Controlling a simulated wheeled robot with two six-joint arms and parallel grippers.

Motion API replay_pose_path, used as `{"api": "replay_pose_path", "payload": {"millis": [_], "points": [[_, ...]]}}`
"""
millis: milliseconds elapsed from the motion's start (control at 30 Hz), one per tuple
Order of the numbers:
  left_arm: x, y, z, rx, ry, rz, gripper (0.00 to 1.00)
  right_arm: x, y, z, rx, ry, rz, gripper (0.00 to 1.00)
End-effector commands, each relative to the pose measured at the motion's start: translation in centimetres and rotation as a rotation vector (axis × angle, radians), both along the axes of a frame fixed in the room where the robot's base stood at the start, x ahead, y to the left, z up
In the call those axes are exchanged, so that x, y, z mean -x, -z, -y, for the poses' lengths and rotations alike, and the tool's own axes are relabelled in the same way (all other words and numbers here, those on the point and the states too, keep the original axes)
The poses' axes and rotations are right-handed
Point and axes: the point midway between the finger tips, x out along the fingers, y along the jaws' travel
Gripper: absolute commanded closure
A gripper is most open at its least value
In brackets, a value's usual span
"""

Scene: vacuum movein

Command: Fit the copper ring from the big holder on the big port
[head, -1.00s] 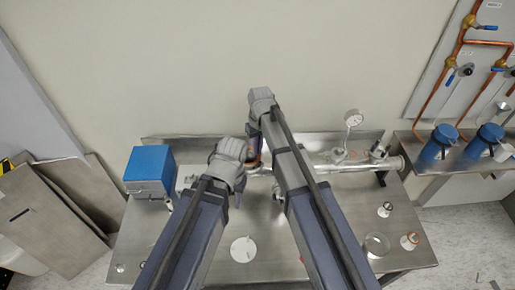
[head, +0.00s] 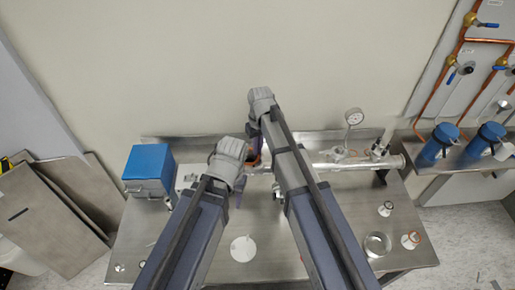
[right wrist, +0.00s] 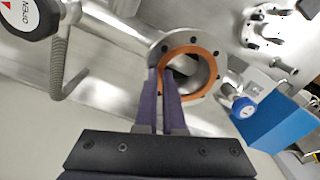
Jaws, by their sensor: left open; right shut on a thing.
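The copper ring (right wrist: 190,50) shows in the right wrist view as an orange band against the face of the big port (right wrist: 157,47), a round steel flange with bolt holes. The ring looks roughly in line with the opening; whether it is fully seated I cannot tell. My right gripper (right wrist: 168,75) is shut on the ring's left edge. In the head view my right gripper (head: 258,145) is above the pipe, largely hidden by its own arm. My left gripper (head: 240,190) is open, lower and to the left, close to the port. Its fingers are only partly visible.
A blue box (head: 149,165) stands at the bench's left. A steel pipe (head: 335,163) with a gauge (head: 354,117) runs right. Small stands (head: 385,209), one with a copper-coloured ring (head: 410,240), and a round dish (head: 377,244) are at the right. A white disc (head: 243,249) lies in front.

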Motion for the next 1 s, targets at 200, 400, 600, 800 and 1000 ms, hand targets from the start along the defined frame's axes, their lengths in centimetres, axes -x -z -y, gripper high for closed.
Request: {"api": "replay_pose_path", "payload": {"millis": [200, 400, 600, 800, 1000], "points": [[0.0, -0.01, 0.0, 0.0, 0.0, 0.0, 0.5, 0.02, -0.01, 0.0, 0.0, 0.0, 0.0, 1.0], [0.0, -0.01, 0.0, 0.0, 0.0, 0.0, 0.5, 0.01, -0.01, 0.0, 0.0, 0.0, 0.0, 0.73], [0.0, -0.01, 0.0, 0.0, 0.0, 0.0, 0.5, 0.0, -0.01, 0.03, 0.0, 0.0, 0.0, 0.58], [0.0, 0.0, 0.0, 0.0, 0.0, 0.0, 0.5, 0.0, -0.01, 0.03, 0.001, 0.0, 0.0, 0.58], [0.0, -0.47, -0.01, 0.0, -0.001, 0.0, 0.5, 0.0, -0.48, 0.03, 0.0, 0.0, 0.0, 0.58]]}}
